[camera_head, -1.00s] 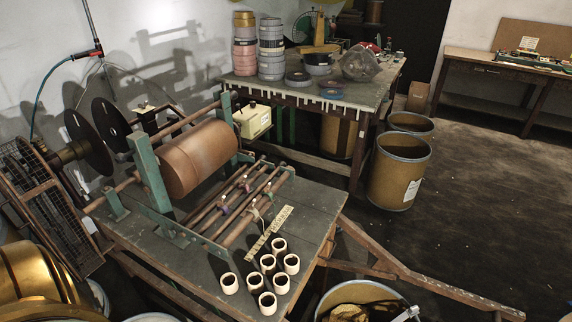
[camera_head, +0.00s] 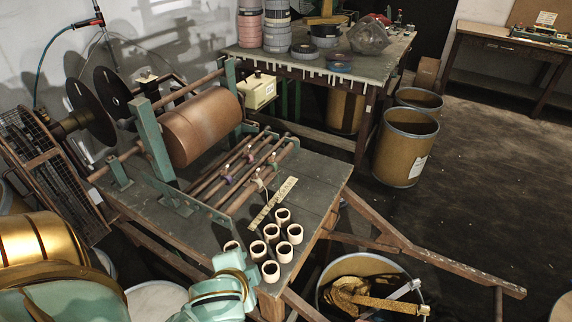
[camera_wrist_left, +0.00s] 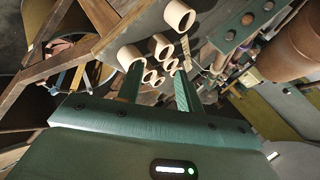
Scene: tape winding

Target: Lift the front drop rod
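Several brown rods lie side by side across the winding table, in front of the large brown roller (camera_head: 201,127). The front drop rod (camera_head: 259,183) appears to be the one nearest the cardboard cores in the head view. Small fittings sit along the rods. My left arm enters at the lower left of the head view, its mint-coloured end beside the table's front corner, well short of the rods. In the left wrist view my left gripper (camera_wrist_left: 158,84) has two green fingers apart with nothing held between them. Cores show beyond the fingertips. My right gripper is in neither current view.
Several cardboard cores (camera_head: 283,252) and a pale ruler (camera_head: 272,203) lie between the table's front edge and the rods. A green frame post (camera_head: 151,141) stands left of the roller. An open bin (camera_head: 325,292) stands below the table at the right.

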